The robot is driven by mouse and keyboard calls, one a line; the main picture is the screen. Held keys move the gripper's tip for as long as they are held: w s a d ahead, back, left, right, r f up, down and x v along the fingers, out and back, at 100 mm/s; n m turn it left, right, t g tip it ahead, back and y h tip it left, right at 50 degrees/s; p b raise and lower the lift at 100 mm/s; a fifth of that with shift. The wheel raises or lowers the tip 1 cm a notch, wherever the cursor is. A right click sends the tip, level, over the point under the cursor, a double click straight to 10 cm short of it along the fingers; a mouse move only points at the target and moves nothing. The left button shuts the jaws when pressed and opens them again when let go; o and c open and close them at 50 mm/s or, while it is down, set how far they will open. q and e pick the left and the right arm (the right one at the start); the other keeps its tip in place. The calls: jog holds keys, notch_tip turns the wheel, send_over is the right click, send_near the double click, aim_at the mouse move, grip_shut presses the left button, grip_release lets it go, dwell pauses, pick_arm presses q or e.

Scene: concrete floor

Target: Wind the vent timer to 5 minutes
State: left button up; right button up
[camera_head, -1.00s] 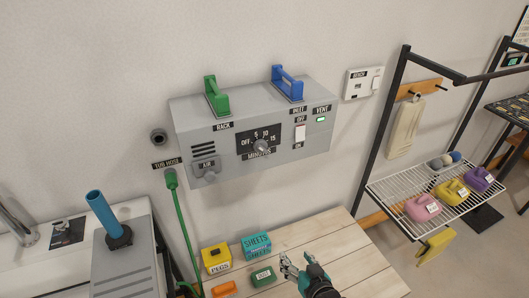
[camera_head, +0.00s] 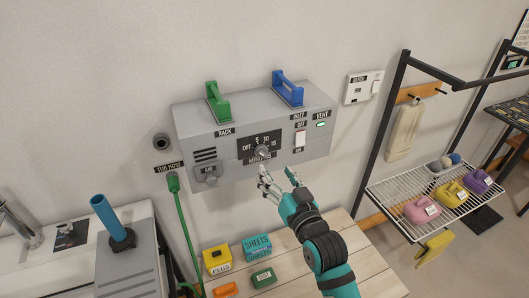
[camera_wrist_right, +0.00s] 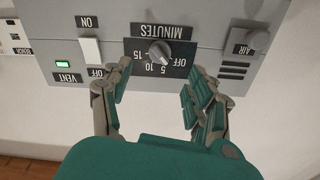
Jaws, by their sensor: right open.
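The vent timer is a grey knob (camera_head: 262,152) on a black dial plate (camera_head: 246,144) marked OFF, 5, 10, 15 and MINUTES, on the front of a grey wall box (camera_head: 225,172). The knob also shows in the right wrist view (camera_wrist_right: 159,52), upside down, ahead of and between the fingers. My right gripper (camera_head: 279,181) is open and empty, just below and in front of the dial, apart from the knob. It shows in the right wrist view (camera_wrist_right: 160,88) with its fingers spread. The exact mark the knob points at is too small to tell. My left gripper is not in view.
A white vent switch (camera_head: 300,137) and a lit green lamp (camera_head: 321,125) sit right of the dial, and an AIR knob (camera_head: 207,174) sits left. Green (camera_head: 217,105) and blue (camera_head: 288,88) handles stand on top. A wooden table (camera_head: 300,260) with small boxes is below.

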aim_at(264, 155)
jog(key=p+x, duration=0.1)
jog(key=x, duration=0.7)
jog(key=shift+w, duration=0.1)
jog(key=c, duration=1.1)
